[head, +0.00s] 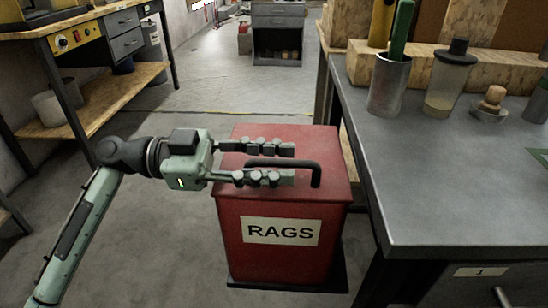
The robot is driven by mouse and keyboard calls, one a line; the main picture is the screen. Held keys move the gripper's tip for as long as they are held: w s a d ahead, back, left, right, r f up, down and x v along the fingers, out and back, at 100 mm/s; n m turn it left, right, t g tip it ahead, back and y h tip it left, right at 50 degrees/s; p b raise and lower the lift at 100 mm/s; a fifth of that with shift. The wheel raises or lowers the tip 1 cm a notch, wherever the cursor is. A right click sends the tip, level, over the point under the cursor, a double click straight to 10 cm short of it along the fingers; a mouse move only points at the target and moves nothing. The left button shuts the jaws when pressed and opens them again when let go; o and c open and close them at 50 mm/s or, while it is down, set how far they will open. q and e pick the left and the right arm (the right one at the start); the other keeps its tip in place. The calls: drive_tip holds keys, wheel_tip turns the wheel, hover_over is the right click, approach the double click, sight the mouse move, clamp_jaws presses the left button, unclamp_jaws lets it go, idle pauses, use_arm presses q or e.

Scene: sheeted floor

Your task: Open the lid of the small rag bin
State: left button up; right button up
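The red rag bin (280,262) stands on the floor in the middle of the head view, with a white "RAGS" label (282,231) on its front. Its red lid (318,144) looks closed. A black bar handle (316,174) is on the lid. My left gripper (294,164) comes in from the left over the lid. Its two fingers are apart, one on the far side and one on the near side of the handle's left part. I cannot tell whether they touch it. My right gripper is not in view.
A grey-topped workbench (450,200) stands close to the bin's right, holding a metal cup (389,88) of tools and a jar (449,82). A wooden-shelved bench (110,95) is at the back left. The floor (210,85) behind the bin is clear.

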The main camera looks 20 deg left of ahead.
use_arm(q)
clamp_jaws()
drive_tip(key=shift+r, duration=0.1)
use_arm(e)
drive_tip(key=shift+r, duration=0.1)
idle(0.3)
